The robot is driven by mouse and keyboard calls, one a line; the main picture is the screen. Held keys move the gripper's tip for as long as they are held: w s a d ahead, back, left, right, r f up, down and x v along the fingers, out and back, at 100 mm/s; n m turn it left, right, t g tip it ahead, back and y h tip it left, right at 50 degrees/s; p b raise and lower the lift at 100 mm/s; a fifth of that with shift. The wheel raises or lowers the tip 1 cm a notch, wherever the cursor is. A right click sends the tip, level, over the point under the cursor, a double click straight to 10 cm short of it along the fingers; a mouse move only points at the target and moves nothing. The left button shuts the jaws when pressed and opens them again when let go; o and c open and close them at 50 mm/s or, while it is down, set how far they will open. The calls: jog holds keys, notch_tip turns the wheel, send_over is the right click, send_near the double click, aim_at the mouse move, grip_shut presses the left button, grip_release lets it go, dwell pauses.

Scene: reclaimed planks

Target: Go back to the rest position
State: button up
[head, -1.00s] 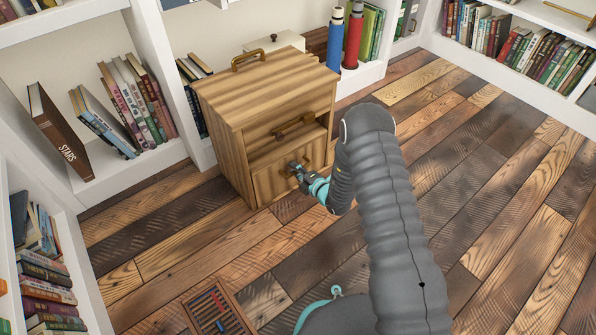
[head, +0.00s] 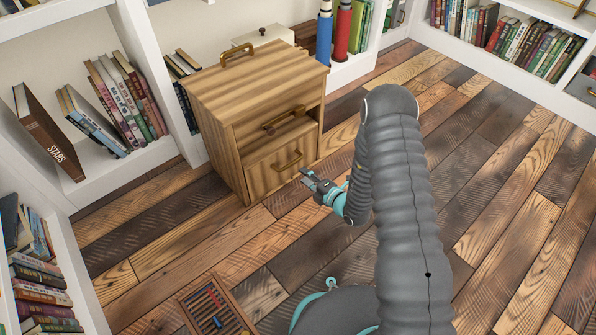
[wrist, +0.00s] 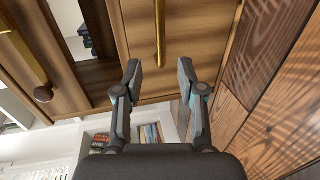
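My gripper (head: 310,180) is in front of the lower drawer of the wooden cabinet (head: 225,105), apart from it, above the plank floor. In the wrist view my gripper (wrist: 160,78) has its two fingers spread with nothing between them. The lower drawer's brass handle (head: 287,160) is free; it shows beyond the fingertips in the wrist view (wrist: 160,30). The lower drawer looks shut. Another handle (head: 284,120) sits above it, near an open gap in the cabinet front. My grey sleeved arm hides part of the floor.
White bookshelves with books (head: 125,100) line the left and back. A blue bottle (head: 324,38) and a red bottle (head: 342,35) stand behind the cabinet. A wooden tray with small coloured rods (head: 214,308) lies on the floor at front. The floor at right is clear.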

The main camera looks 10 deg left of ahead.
jog(key=shift+v, duration=1)
